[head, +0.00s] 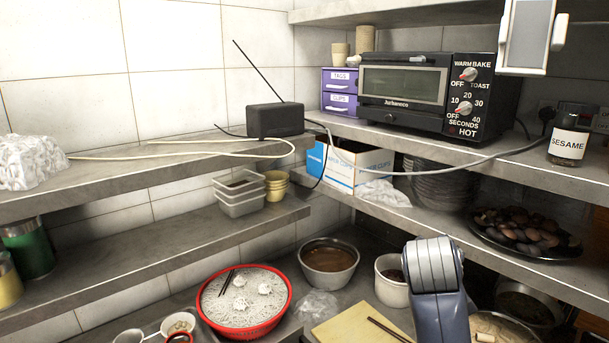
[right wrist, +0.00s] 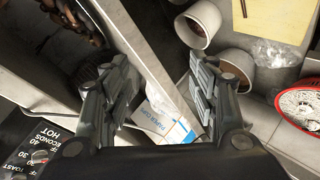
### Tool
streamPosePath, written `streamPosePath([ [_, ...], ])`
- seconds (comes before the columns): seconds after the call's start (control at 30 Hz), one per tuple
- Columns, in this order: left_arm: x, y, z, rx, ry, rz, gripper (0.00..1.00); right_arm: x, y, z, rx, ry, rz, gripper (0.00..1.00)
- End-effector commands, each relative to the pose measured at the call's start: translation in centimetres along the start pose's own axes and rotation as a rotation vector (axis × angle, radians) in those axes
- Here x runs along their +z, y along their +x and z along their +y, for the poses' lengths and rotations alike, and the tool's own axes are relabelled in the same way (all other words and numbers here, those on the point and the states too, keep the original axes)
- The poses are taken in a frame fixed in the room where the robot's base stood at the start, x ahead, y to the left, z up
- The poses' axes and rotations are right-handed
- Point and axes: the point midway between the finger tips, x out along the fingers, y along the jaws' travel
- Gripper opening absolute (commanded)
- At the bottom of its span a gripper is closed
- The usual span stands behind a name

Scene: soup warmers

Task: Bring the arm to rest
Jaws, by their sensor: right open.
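My right gripper (right wrist: 158,82) shows in the right wrist view with its two dark fingers spread apart and nothing between them. Behind the gap are a shelf edge and the white-and-blue box (right wrist: 168,122). In the head view a grey rounded part of my arm rises at the lower right, in front of the counter; the fingers cannot be made out there. My left gripper is in neither view.
A toaster oven (head: 405,85) stands on the upper right shelf. Below are a red-rimmed bowl (head: 243,328), a bowl of brown soup (head: 328,262), a white pot (head: 391,290) and a cutting board (head: 345,328). A plate of dark food (head: 520,240) sits on the right shelf.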

Motion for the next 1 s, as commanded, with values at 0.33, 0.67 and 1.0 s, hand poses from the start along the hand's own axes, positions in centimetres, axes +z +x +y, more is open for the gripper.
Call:
streamPosePath([
  [0.33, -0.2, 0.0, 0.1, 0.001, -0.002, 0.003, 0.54, 14.5, 1.7, -14.0, -0.254, 0.100, -0.105, 0.54],
  [0.67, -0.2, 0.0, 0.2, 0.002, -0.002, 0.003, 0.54, 27.3, -3.6, -23.8, -0.475, 0.223, -0.247, 0.54],
  [1.0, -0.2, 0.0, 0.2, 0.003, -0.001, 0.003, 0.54, 34.6, -9.9, -28.3, -0.616, 0.319, -0.371, 0.54],
])
